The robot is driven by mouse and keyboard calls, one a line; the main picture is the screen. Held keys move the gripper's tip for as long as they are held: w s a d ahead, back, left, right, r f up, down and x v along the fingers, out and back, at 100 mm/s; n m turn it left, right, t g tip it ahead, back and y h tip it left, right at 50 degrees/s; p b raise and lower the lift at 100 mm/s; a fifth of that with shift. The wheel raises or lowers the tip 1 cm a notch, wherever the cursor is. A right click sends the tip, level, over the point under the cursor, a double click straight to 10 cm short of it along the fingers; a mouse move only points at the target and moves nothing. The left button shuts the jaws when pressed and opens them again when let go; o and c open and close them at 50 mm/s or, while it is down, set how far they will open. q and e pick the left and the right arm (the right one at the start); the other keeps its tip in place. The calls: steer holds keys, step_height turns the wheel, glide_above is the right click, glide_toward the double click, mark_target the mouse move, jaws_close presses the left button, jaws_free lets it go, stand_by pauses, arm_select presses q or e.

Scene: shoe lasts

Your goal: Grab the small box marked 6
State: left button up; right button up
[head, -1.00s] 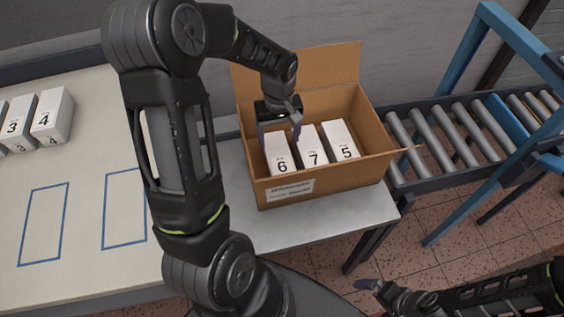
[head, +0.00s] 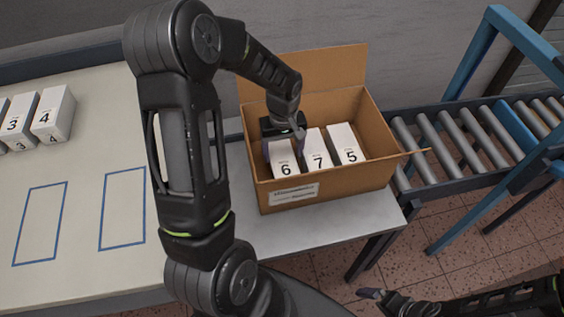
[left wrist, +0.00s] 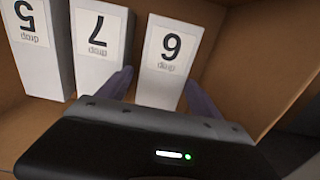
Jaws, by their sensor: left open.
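The small white box marked 6 (head: 284,162) stands in the open cardboard box (head: 327,186), at the left end of a row. It also shows in the left wrist view (left wrist: 165,72). My left gripper (head: 284,150) is open inside the cardboard box, with one finger on each side of box 6. In the left wrist view its fingers (left wrist: 160,92) reach down beside box 6, one in the gap towards box 7. I cannot tell if they touch it. My right gripper (head: 376,295) is low at the bottom right, far from the boxes; its jaw state is unclear.
Boxes marked 7 (head: 318,155) and 5 (head: 346,150) stand to the right of box 6. Boxes 3 (head: 18,120) and 4 (head: 52,115) stand on the left table (head: 85,195), which has empty blue outlines. A roller conveyor (head: 450,145) is at the right.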

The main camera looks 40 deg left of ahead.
mark_target(282, 156)
arm_select(q)
steer(key=f+p, duration=0.1)
steer(key=f, duration=0.4)
steer(key=shift+s+f, duration=0.1)
steer(key=shift+s, duration=0.1)
steer(key=shift+c, duration=0.4)
steer(key=c, duration=1.2)
steer(key=shift+c, duration=0.2)
step_height(282, 156, up, 10)
steer(key=shift+r+b, duration=0.1)
steer(key=shift+b, duration=0.3)
